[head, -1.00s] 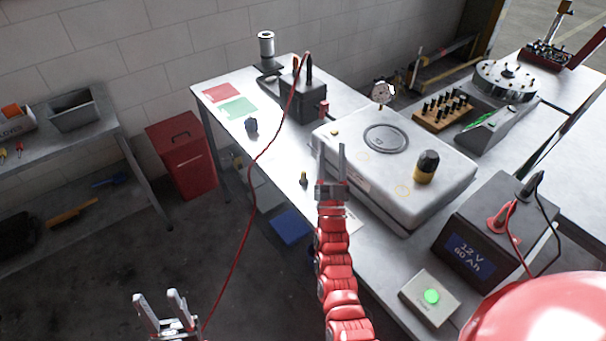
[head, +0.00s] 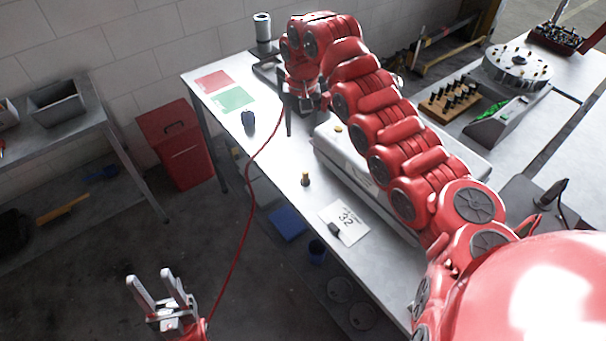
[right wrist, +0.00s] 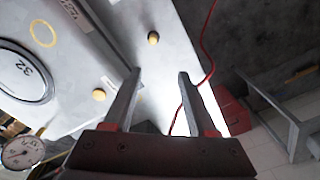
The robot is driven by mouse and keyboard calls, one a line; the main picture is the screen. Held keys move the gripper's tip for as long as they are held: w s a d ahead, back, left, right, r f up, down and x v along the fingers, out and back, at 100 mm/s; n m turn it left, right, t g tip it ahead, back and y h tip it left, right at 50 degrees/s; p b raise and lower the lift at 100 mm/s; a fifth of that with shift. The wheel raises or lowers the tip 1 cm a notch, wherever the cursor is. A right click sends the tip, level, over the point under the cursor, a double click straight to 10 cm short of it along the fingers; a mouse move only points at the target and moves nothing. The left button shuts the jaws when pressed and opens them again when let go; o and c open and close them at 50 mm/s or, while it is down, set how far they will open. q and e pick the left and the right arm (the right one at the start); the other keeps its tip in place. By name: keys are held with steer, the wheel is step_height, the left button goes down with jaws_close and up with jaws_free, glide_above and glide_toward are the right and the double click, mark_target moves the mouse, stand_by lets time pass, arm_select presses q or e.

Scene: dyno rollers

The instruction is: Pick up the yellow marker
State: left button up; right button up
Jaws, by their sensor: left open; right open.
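A small yellow-topped piece with a dark body (head: 305,179) stands on the bench near its front edge. A small yellow disc (head: 338,128) sits on the pale box (head: 345,155). I cannot tell for sure which is the yellow marker. In the right wrist view, the bench piece (right wrist: 153,38) is beyond the fingertips and the disc (right wrist: 99,94) is left of the left finger. My right gripper (head: 306,122) is open and empty, pointing down over the bench, behind and apart from the bench piece. My left gripper (head: 150,281) is open and empty, low, off the bench.
A red cable (head: 247,210) hangs over the bench's front edge. A dark knob-like piece (head: 248,121), red patch (head: 214,80), green patch (head: 234,100) and numbered card (head: 346,222) lie on the bench. A red bin (head: 180,145) stands left. My right arm hides much of the box.

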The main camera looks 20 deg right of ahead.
mark_target(305, 172)
steer(key=f, duration=0.8)
steer(key=s+f+p, duration=0.1)
steer(key=f, duration=0.2)
steer(key=shift+d+f, duration=0.25)
steer(key=shift+f, duration=0.15)
steer(key=shift+d+f+p, duration=0.1)
steer(key=shift+f+p, duration=0.3)
steer(key=shift+p, duration=0.15)
steer(key=f+p, duration=0.2)
steer(key=f, duration=0.1)
steer(key=shift+s+d+f, duration=0.15)
steer(key=shift+s+f, duration=0.05)
steer(key=shift+f, duration=0.5)
jaws_close()
